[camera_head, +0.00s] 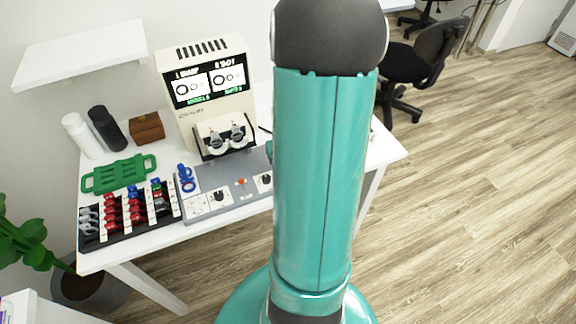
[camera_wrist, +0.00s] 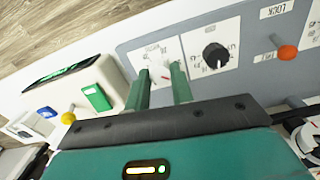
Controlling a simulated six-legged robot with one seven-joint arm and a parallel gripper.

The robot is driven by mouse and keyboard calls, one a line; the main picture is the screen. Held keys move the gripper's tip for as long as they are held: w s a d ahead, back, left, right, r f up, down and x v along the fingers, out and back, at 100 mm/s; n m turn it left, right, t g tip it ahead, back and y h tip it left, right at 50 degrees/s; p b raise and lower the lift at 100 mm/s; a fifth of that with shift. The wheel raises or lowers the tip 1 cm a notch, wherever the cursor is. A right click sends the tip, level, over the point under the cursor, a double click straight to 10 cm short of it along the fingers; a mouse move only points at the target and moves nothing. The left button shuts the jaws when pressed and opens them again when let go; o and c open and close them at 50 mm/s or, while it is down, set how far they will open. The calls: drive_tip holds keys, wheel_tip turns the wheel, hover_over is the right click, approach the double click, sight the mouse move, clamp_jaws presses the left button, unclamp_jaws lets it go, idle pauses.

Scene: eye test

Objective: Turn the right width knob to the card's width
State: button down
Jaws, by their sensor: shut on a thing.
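In the wrist view my gripper (camera_wrist: 161,76) has its two green fingers at a small white dial plate (camera_wrist: 142,55) on the grey panel (camera_wrist: 189,22). It is shut on the knob there, taken to be the right width knob; the fingers mostly hide it, and a small red mark shows between them. Beside it is a black knob (camera_wrist: 215,55) on its own white dial plate. The dial figures are too small to read. In the head view the panel (camera_head: 205,175) lies on the table, and my arm hides its right part and my gripper. I cannot identify the card.
An orange knob (camera_wrist: 287,53) stands on the panel near the LOCK label. A white device with a green button (camera_wrist: 97,98) and yellow knob (camera_wrist: 68,118) is close to my gripper. A beige machine (camera_head: 208,90), a rack (camera_head: 130,214) and a green tray (camera_head: 119,173) are on the table.

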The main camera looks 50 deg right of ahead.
drive_tip(key=n, duration=0.3)
drive_tip(key=shift+n, duration=2.2)
drive_tip(key=c, duration=1.2)
unclamp_jaws()
wheel_tip(320, 180, up, 14)
drive_tip(key=shift+f, duration=0.1)
